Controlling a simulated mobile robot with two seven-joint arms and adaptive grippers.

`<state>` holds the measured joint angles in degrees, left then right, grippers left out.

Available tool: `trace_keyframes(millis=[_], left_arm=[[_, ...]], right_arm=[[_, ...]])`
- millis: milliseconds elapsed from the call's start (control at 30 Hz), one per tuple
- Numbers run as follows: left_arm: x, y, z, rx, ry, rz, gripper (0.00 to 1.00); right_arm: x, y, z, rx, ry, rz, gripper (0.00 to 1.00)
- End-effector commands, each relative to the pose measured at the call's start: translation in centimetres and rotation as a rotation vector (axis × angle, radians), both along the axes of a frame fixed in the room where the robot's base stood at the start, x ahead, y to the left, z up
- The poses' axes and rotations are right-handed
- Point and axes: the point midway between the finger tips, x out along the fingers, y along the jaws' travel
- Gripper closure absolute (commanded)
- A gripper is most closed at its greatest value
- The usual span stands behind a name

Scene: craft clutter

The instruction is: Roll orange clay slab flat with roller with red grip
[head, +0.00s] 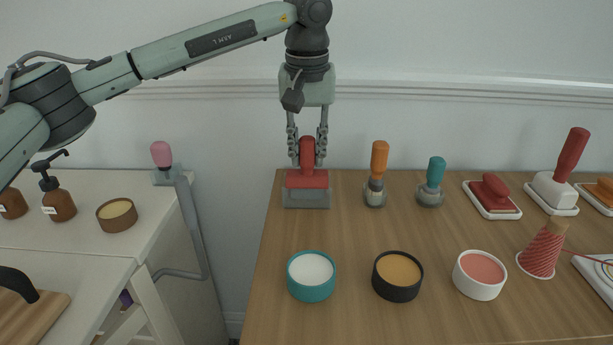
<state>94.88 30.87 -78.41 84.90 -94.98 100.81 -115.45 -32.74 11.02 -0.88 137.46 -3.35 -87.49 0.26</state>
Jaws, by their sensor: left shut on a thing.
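My left gripper (307,138) points straight down at the back left of the wooden table and is shut on the upright red grip (307,153) of a tool. This tool looks like the roller with red grip. It has a red block (306,179) above a wide grey part (306,198), at table level; I cannot tell whether it touches the table. No orange clay slab shows clearly. An orange piece (602,190) on a white tray is cut off at the right edge. My right gripper is not in view.
An orange-handled tool (379,160) and a teal-handled tool (435,172) stand right of the gripper. Teal (311,287), black (398,288) and white (479,285) tubs stand in front. Red-handled tools (569,158) and a red thread cone (543,250) are at right. The middle is clear.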

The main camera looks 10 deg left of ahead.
Motion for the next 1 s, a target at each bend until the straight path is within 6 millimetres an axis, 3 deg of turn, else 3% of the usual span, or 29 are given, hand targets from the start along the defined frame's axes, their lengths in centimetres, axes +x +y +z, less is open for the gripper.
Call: trace_keyframes(millis=[1000], left_arm=[[0.0, 0.0, 6.4, -0.001, -0.001, 0.0, 1.0]], right_arm=[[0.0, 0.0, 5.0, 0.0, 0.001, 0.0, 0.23]])
